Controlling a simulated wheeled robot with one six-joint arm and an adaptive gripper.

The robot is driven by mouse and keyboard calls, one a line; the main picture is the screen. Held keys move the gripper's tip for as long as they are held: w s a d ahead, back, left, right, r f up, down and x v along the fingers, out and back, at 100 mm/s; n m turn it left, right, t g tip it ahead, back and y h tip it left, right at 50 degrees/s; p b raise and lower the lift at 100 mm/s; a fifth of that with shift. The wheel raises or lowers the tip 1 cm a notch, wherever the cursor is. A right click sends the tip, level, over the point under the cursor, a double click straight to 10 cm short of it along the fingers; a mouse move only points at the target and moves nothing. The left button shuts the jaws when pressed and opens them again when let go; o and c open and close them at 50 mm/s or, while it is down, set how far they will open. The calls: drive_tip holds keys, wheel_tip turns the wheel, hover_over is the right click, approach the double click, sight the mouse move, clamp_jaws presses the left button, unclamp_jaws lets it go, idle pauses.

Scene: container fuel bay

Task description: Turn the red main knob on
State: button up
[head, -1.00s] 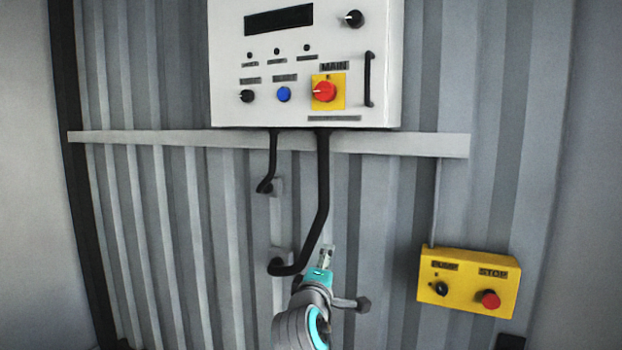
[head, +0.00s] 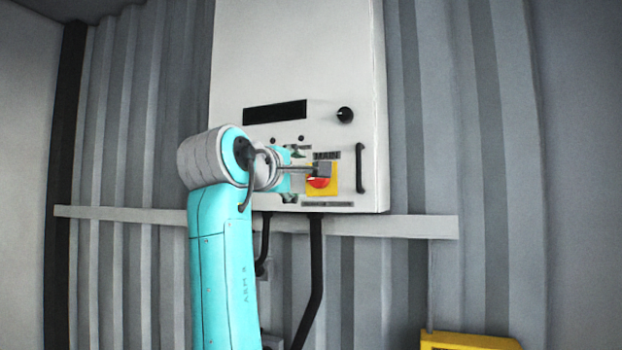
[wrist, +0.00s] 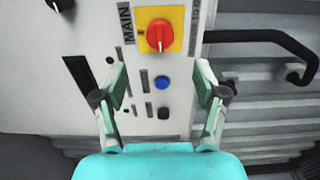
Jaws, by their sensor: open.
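The red main knob (wrist: 159,36) sits on a yellow square plate (wrist: 177,14) beside the MAIN label, which reads sideways in the wrist view. A white mark on the knob points down in that view. In the head view the knob (head: 318,183) is partly covered by a grey part of my arm. My gripper (wrist: 161,72) is open and empty, with green-padded fingers wide apart. In the wrist view the knob lies beyond the fingertips, roughly centred between them. In the head view my gripper (head: 291,174) is just left of the knob, in front of the panel; contact cannot be seen.
The white control panel (head: 360,95) also bears a blue button (wrist: 161,82), a black knob (wrist: 162,113) and a dark handle (head: 360,168). A pipe runs below the panel (head: 316,260). A yellow box (head: 465,341) shows at the lower right.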

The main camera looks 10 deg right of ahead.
sight(316, 183)
drive_tip(key=x, duration=1)
drive_tip(key=shift+w+d, duration=0.15)
drive_tip(key=shift+w, duration=0.15)
drive_tip(key=shift+r, duration=0.1)
drive_tip(key=c, duration=1.1)
